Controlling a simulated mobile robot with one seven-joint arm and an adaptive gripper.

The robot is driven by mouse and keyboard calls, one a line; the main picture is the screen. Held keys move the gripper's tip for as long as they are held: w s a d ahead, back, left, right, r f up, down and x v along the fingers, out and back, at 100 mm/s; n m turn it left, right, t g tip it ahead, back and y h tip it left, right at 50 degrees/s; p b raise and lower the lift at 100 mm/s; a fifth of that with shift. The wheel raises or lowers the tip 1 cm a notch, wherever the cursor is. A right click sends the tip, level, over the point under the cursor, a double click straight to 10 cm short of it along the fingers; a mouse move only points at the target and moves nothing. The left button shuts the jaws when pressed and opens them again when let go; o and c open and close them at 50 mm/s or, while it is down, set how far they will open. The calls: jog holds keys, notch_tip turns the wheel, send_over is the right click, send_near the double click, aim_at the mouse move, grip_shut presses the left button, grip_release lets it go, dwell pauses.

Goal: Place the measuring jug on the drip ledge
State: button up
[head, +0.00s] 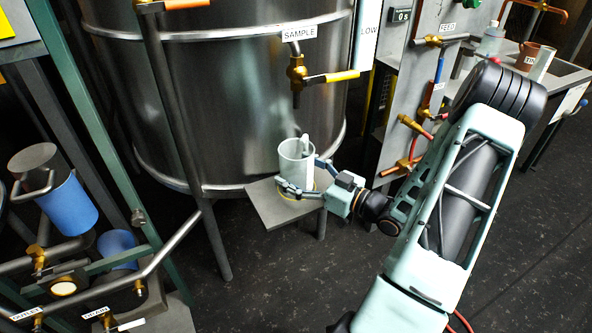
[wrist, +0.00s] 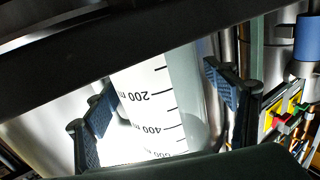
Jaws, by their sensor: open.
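The measuring jug (head: 296,163) is pale and stands upright on the drip ledge (head: 262,209), a flat grey plate in front of the steel tank, under the SAMPLE tap. In the wrist view the jug (wrist: 150,105) shows black volume marks and fills the space between the fingers. My gripper (head: 299,181) is around the jug from the right, low on its body. It is open, with the fingers on either side; in the wrist view a gap shows beside the right finger. The jug's base is partly hidden by the fingers.
The steel tank (head: 235,100) stands directly behind. A panel of valves (head: 420,90) rises to the right. Blue cylinders and pipes are at the left. The dark floor in front is clear.

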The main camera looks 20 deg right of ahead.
jog(key=p+v, duration=0.2)
jog(key=v, duration=1)
jog(key=shift+r, duration=0.15)
